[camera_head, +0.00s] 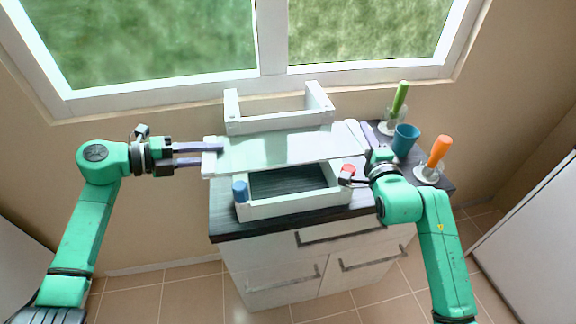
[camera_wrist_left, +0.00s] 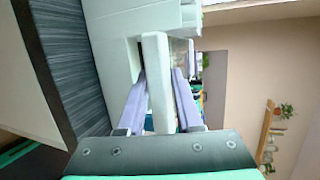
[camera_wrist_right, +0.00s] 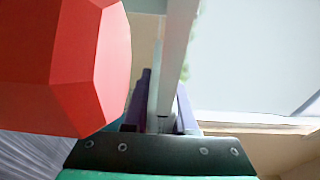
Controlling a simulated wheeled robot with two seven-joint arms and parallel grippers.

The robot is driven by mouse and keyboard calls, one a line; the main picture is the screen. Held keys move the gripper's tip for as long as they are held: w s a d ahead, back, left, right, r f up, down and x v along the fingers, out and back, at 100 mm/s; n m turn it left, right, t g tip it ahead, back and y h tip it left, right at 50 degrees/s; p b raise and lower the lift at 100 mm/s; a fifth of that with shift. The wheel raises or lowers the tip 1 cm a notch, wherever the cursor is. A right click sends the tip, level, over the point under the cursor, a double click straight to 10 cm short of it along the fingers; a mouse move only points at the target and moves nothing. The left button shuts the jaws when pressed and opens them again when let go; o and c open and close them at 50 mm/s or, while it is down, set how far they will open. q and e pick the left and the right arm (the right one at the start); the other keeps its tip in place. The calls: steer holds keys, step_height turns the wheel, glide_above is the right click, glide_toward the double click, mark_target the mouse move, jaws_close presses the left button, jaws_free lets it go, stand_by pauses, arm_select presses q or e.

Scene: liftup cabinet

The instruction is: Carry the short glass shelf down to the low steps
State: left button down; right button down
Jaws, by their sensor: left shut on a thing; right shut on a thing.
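The short glass shelf (camera_head: 280,150) is a pale green pane with white end bars, held level across a white frame on the counter. My left gripper (camera_head: 214,154) is shut on its left end bar, which shows between the fingers in the left wrist view (camera_wrist_left: 156,80). My right gripper (camera_head: 368,141) is shut on the right end bar, also seen in the right wrist view (camera_wrist_right: 166,85). The frame has a raised back part (camera_head: 278,122) with two end posts and a lower front part (camera_head: 295,206). The pane hides the frame's middle, so I cannot tell whether they touch.
A blue peg (camera_head: 240,191) stands at the frame's front left. A red knob (camera_head: 348,169) is at its front right, close to my right gripper. A green-handled tool (camera_head: 399,99), a teal cup (camera_head: 405,139) and an orange-handled tool (camera_head: 438,151) stand at the counter's right.

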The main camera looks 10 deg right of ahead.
arm_select(q)
steer(key=shift+s, duration=0.1)
arm_select(e)
steer(key=shift+r, duration=0.1)
